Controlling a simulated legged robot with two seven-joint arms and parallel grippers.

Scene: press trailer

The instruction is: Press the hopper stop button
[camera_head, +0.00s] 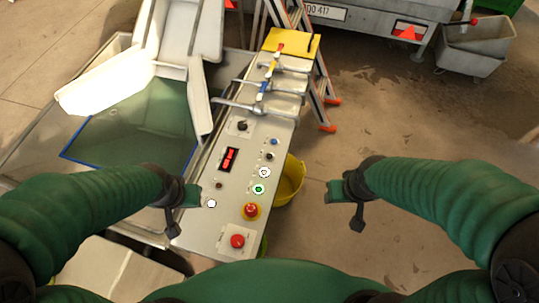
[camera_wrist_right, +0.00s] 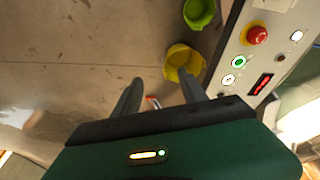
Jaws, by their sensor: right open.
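The control panel (camera_head: 215,225) stands in the middle of the head view. It carries a red button (camera_head: 237,240), a red mushroom button on a yellow base (camera_head: 250,210), a green-ringed button (camera_head: 258,188) and white buttons (camera_head: 264,172). Labels are too small to read, so I cannot tell which is the hopper stop. My left gripper (camera_head: 188,197) is at the panel's left edge; its jaw opening is unclear. My right gripper (camera_head: 347,205) is right of the panel, apart from it. In the right wrist view its fingers (camera_wrist_right: 160,78) are spread and empty, with the panel (camera_wrist_right: 234,70) at right.
A yellow bucket (camera_head: 290,182) stands beside the panel's right edge. Levers (camera_head: 262,87) rise from the panel's far end, near a ladder (camera_head: 322,88). A hopper tank (camera_head: 130,130) lies at left.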

